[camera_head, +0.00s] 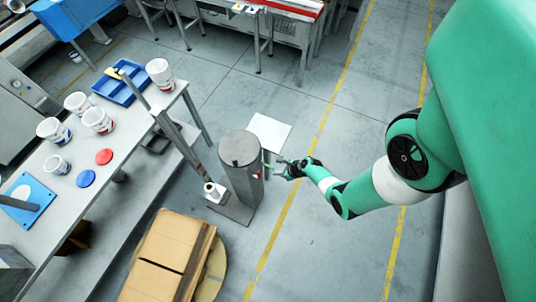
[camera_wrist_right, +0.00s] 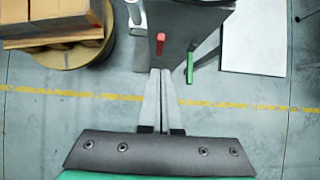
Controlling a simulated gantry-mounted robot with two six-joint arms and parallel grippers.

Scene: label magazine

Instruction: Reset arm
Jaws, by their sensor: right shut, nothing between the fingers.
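My right arm comes in from the right in the head view. Ahead of the fingertips, the dark machine body (camera_wrist_right: 182,18) carries a red button (camera_wrist_right: 161,38) and a green lever or button (camera_wrist_right: 190,67). I cannot tell whether the fingertips touch the machine. My left gripper shows in neither view.
A white panel (camera_head: 270,132) lies behind the machine. Cardboard boxes (camera_head: 168,255) sit on a round base at the front. The left table (camera_head: 120,140) holds several white tubs, a blue tray (camera_head: 121,84), and red and blue lids. Floor right of the machine is clear.

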